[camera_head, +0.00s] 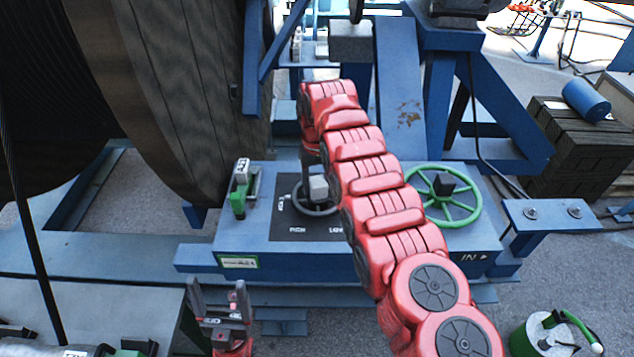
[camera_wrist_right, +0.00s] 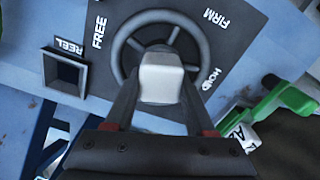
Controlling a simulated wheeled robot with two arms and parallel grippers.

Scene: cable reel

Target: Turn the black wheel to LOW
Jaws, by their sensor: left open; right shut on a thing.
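The black wheel (camera_head: 318,211) lies on a dark plate on the blue reel base in the head view; my right arm partly covers it. In the right wrist view the wheel (camera_wrist_right: 126,60) surrounds a light grey block (camera_wrist_right: 160,76) at its middle. My right gripper (camera_wrist_right: 160,92) is shut on this block, one finger on each side. Lettering on the plate in the wrist view reads FREE, FIRM and what looks like HOLD; in the head view one blurred label may be LOW. My left gripper (camera_head: 218,290) is open and empty, low in front of the base.
A green wheel (camera_head: 446,195) stands on the base to the right. A green-handled lever (camera_head: 241,190) is left of the black wheel. The large cable reel (camera_head: 180,90) fills the left. Dark stacked blocks (camera_head: 575,150) stand at the far right.

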